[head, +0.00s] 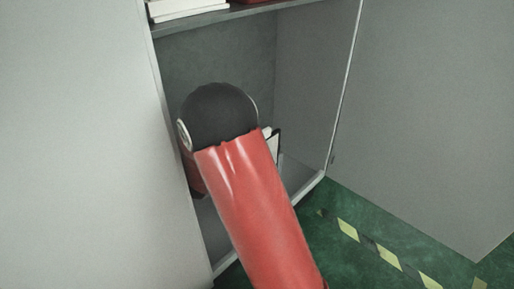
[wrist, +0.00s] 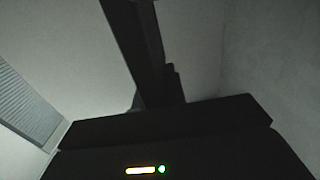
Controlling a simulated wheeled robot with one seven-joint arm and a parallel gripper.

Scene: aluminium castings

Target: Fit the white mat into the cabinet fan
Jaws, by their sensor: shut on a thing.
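My gripper shows in the wrist view as a dark body along the bottom, with a long dark finger shape (wrist: 147,55) running up to the top edge. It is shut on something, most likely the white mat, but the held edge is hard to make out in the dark. In the head view my gripper is mostly hidden behind my arm, inside the open cabinet (head: 300,95). A small white piece (head: 271,146) with a dark edge, apparently the mat, shows just right of my arm. A grey ribbed panel (wrist: 27,100), possibly the fan grille, stands at the left in the wrist view.
A shelf (head: 245,11) crosses the cabinet above my arm, with white items (head: 186,8) on its left. Grey panels flank the opening on both sides. The green floor (head: 350,250) has a yellow-and-black stripe and is clear at the lower right.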

